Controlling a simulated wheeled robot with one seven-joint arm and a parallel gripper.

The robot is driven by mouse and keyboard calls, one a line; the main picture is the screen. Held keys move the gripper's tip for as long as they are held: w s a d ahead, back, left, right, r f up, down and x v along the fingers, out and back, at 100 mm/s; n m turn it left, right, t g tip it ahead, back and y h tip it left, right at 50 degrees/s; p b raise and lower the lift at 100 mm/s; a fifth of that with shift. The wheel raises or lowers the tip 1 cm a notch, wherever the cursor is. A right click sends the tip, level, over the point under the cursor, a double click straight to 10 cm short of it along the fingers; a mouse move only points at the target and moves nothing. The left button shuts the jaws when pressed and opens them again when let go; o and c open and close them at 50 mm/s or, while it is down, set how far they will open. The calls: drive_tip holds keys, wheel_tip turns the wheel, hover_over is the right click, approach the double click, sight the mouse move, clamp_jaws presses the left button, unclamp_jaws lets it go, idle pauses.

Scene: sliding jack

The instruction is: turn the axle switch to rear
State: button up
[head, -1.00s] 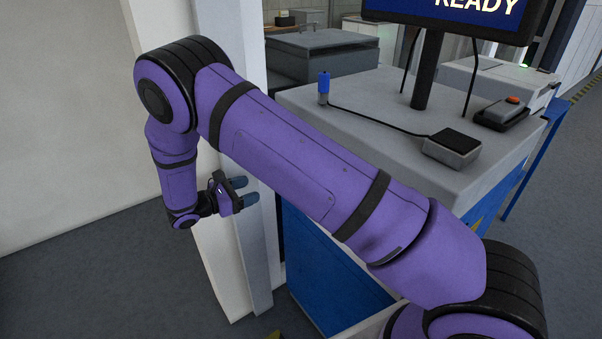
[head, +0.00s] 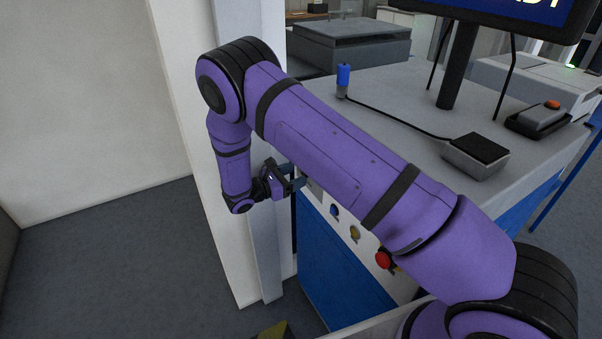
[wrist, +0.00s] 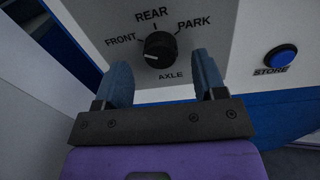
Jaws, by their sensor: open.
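The axle switch (wrist: 160,48) is a round black knob on the pale panel, labelled AXLE below, with FRONT at its left, REAR above and PARK at its upper right. A small pale mark shows at the knob's lower left; I cannot tell surely which label it points to. My gripper (wrist: 163,68) is open, its two blue-grey fingers on either side and just below the knob in the wrist view, with nothing between them. In the head view my gripper (head: 293,177) is at the console's front left edge, and my arm hides the knob there.
A blue STORE button (wrist: 281,58) sits right of the switch. A red button (head: 383,260) is lower on the console front. A white post (head: 262,240) stands close left of my gripper. The console top (head: 400,95) holds a blue-capped tool and a small box.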

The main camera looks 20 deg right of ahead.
drive_tip(key=shift+x, duration=1.35)
drive_tip(key=c, duration=0.9)
drive_tip(key=shift+m, duration=0.3)
drive_tip(key=m, duration=1.1)
drive_tip(key=shift+s+f+h, duration=0.1)
drive_tip(key=shift+f+h, duration=0.05)
drive_tip(key=shift+h, duration=0.15)
drive_tip(key=shift+m, duration=0.4)
